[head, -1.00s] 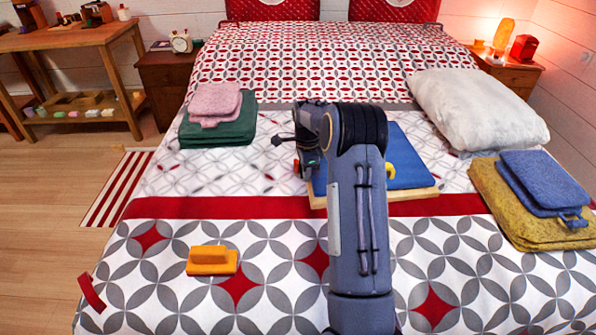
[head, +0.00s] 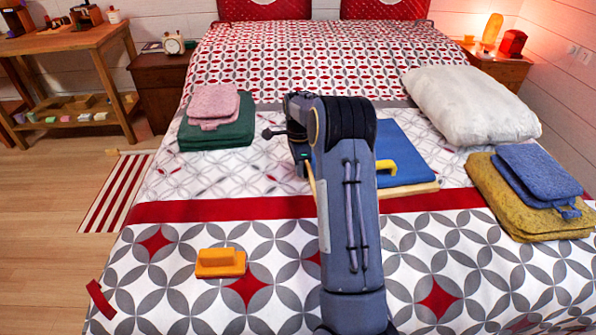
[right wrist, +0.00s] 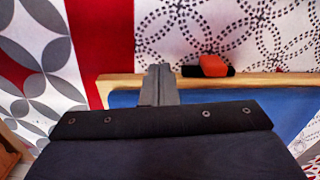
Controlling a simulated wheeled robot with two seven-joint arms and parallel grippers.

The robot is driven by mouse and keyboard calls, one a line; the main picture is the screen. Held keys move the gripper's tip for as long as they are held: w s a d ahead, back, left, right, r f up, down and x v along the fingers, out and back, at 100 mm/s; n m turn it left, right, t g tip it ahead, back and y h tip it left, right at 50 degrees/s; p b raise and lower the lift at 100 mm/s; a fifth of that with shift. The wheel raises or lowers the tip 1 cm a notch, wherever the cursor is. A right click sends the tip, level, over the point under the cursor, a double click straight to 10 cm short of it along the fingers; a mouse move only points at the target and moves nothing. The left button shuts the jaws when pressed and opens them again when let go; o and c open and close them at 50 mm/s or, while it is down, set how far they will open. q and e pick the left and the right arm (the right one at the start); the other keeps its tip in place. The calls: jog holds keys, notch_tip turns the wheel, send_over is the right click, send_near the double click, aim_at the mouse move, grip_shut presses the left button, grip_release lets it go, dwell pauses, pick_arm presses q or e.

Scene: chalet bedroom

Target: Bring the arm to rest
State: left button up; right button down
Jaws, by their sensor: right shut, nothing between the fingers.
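My right arm reaches up over the bed from the bottom of the head view. My right gripper (head: 303,165) is mostly hidden behind its own wrist there. In the right wrist view its fingers (right wrist: 160,85) are shut with nothing between them, over the edge of the wooden board (right wrist: 110,82). The board (head: 420,190) carries a blue panel (head: 408,160) with a yellow handle (head: 384,167). The arm hides the board's left part. My left gripper is not in view.
An orange block with a grip (head: 220,263) lies front left on the bed. Folded pink and green cloths (head: 215,135) lie left, yellow and blue ones (head: 530,190) right, near a white pillow (head: 470,105). An orange-and-black object (right wrist: 210,67) lies beside the board.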

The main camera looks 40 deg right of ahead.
notch_tip(320, 180, up, 7)
jog(key=p, duration=0.1)
jog(key=shift+w+a, duration=0.15)
jog(key=s+a+r+n+t+y, duration=0.1)
jog(key=s+a+r+n+t, duration=0.1)
jog(key=s+a+r+n, duration=0.55)
jog(key=s+a+r+n+t+y, duration=0.25)
jog(key=s+a+n, duration=0.3)
jog(key=a, duration=0.45)
jog(key=s+a+f+n+t+p, duration=0.1)
jog(key=s+a+f+n, duration=0.2)
jog(key=s+a+n, duration=0.85)
notch_tip(320, 180, up, 17)
jog(key=s+a+m+p, duration=0.1)
jog(key=s+m+p, duration=0.1)
jog(key=p, duration=1.4)
jog(key=shift+s+a+f, duration=0.15)
jog(key=shift+s+f, duration=0.05)
jog(key=shift+s, duration=0.25)
